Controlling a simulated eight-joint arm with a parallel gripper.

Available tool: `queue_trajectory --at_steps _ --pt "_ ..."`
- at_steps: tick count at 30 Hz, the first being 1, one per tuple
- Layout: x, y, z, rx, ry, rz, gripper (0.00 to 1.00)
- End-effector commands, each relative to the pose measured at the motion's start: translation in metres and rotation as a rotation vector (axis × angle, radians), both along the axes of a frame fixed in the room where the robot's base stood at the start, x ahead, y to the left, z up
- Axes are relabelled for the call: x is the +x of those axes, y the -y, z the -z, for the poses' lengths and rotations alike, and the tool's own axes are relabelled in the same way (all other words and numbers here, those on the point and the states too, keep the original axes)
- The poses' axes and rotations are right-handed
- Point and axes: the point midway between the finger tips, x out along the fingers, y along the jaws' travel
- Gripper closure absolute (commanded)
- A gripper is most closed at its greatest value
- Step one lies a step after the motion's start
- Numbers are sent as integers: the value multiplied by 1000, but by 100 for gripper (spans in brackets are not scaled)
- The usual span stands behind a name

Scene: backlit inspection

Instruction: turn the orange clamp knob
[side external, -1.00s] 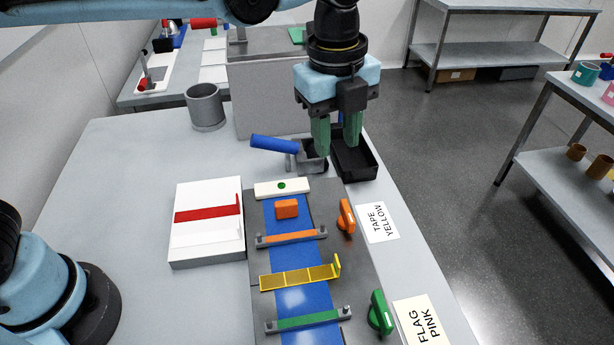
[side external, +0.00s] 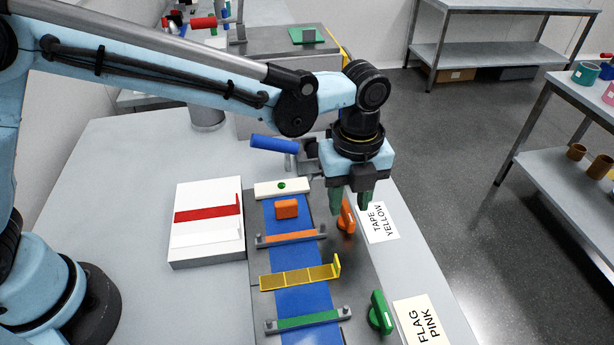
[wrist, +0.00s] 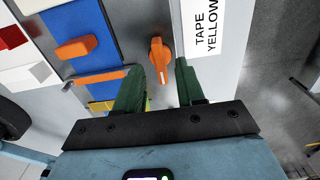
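The orange clamp knob (side external: 346,217) stands on the grey plate beside the blue strip, left of the "TAPE YELLOW" card. My gripper (side external: 350,205) has green fingers and hangs over the knob in the side view. In the wrist view my gripper (wrist: 163,72) is open, with the knob seen between and just beyond its fingertips. I see no contact. The orange clamp bar (side external: 291,236) lies across the blue strip.
A green knob (side external: 380,312) stands nearer the front, by the "FLAG PINK" card (side external: 417,318). A yellow bar (side external: 300,278) and a green bar (side external: 303,320) cross the strip. A white block (side external: 206,225) lies left. A blue handle (side external: 274,144) stands behind. The table's right edge is close.

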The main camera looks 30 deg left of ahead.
Motion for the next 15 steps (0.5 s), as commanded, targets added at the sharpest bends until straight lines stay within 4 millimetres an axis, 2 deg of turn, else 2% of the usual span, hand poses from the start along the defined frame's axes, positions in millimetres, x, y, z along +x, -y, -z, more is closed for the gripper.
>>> queue_trajectory --at_steps 6,15 --pt "0 0 17 0 0 0 62" --pt "0 0 19 0 0 0 62"
